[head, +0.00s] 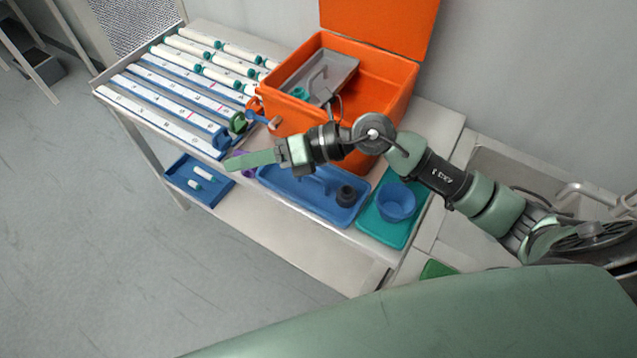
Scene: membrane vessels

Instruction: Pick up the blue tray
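A blue tray (274,182) lies on the table below the orange box, with a small black round part (346,195) in it. A second, smaller blue tray (212,196) sits lower at the left, beneath the table's front edge, with small white and green pieces in it. My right gripper (240,161) reaches in from the right, above the upper tray's left end, and points left. Its fingers show edge-on as one green bar, so their opening cannot be made out. No tray is seen in it. My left gripper is not in view.
An orange box (385,93) with its lid up holds a grey tray (330,72). A teal tray (376,229) with a blue bowl (397,203) stands right of the upper blue tray. Long white membrane strips (160,119) cover the table's left. A sink (520,165) is at the right.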

